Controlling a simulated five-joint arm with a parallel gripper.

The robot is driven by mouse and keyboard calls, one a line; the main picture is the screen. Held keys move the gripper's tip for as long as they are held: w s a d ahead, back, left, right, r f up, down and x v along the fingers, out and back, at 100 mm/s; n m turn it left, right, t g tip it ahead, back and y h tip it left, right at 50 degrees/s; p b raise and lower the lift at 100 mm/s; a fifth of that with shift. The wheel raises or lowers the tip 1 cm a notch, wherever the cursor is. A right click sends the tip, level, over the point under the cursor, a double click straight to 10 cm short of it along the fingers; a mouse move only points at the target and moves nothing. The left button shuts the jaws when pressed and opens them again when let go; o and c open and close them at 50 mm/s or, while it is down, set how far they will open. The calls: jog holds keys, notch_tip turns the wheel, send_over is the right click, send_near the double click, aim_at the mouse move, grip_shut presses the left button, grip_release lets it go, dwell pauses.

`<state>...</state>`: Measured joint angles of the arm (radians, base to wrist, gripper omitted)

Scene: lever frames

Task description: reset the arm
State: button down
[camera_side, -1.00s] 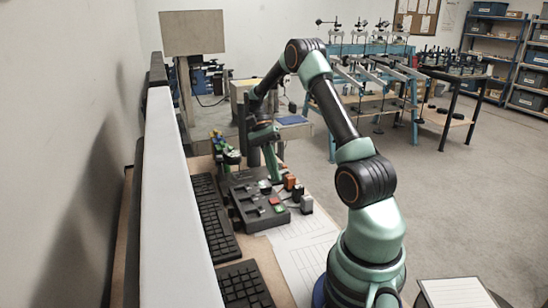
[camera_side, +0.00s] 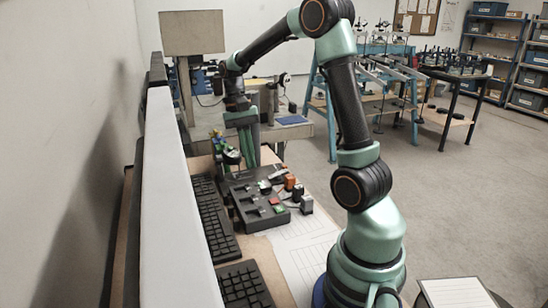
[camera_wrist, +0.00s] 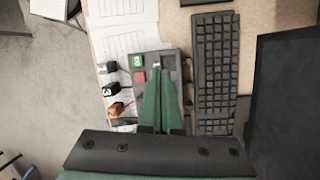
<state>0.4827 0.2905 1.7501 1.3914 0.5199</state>
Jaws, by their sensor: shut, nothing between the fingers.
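My gripper (camera_side: 250,163) hangs pointing down over the far end of a dark grey lever panel (camera_side: 243,202) in the side view. Its green fingers are together and empty. In the wrist view my gripper (camera_wrist: 160,72) also shows closed, its fingers covering part of the panel (camera_wrist: 151,57). The panel has a green button (camera_wrist: 138,61) and a red button (camera_wrist: 139,77) beside the fingers. I cannot tell the lever positions clearly.
Small blocks, including an orange one (camera_side: 290,182), stand along the panel's right side. A black keyboard (camera_side: 213,220) lies along its left, with a second keyboard (camera_side: 243,285) nearer. White sheets (camera_side: 305,250) lie in front. A long grey partition (camera_side: 170,200) borders the left.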

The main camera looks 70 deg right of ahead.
jog(key=s+a+r+n+t, duration=0.1)
jog(key=a+r+n+t, duration=0.2)
jog(key=a, duration=0.5)
jog(key=s+a+r+n+t+h, duration=0.1)
jog(key=s+a+r+n+t, duration=0.1)
jog(key=a+n+t, duration=0.3)
jog(key=a+r+n, duration=0.1)
jog(key=a+n, duration=0.2)
jog(key=shift+a+r+t+h, duration=0.25)
jog(key=shift+r+t+h, duration=0.05)
